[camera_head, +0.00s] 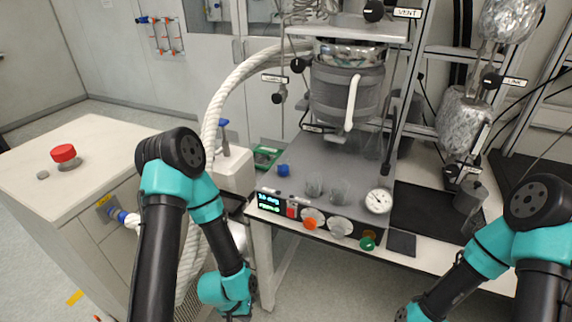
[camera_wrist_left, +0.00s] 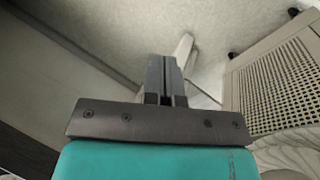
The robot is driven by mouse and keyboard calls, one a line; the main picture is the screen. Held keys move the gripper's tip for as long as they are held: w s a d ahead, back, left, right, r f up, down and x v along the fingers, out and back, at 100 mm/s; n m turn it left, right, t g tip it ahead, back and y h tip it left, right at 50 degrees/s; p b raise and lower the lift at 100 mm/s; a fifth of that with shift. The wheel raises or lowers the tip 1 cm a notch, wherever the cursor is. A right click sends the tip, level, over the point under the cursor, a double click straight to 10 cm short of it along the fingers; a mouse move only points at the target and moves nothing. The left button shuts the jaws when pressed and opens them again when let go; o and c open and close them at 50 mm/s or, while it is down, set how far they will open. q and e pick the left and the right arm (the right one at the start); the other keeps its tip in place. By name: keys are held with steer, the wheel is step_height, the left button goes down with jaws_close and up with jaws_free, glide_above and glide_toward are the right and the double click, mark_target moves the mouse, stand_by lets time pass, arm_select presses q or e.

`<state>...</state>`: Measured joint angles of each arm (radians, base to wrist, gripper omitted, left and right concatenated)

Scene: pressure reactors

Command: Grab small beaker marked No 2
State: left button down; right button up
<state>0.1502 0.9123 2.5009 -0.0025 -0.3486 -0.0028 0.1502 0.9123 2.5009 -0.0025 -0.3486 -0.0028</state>
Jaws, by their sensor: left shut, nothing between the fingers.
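Two small clear glass beakers, a left one (camera_head: 314,187) and a right one (camera_head: 339,193), stand close together on the grey top of the reactor unit in the head view. No number can be read on either, so I cannot tell which is No 2. My left gripper (camera_wrist_left: 164,76) shows in the left wrist view with its two grey fingers together, shut and empty. It hangs low over the floor, in front of the reactor bench and well below the beakers. My right gripper is out of view; only its arm shows at the lower right.
The grey reactor vessel (camera_head: 345,92) stands behind the beakers, with a metal post to their right. A pressure gauge (camera_head: 378,201) and knobs line the front panel. A thick white hose (camera_head: 219,92) arches at the left. A white cabinet with a red button (camera_head: 63,153) stands far left.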

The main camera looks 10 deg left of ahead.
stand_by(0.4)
arm_select(q)
steer(key=shift+c, duration=1.7)
jaws_free()
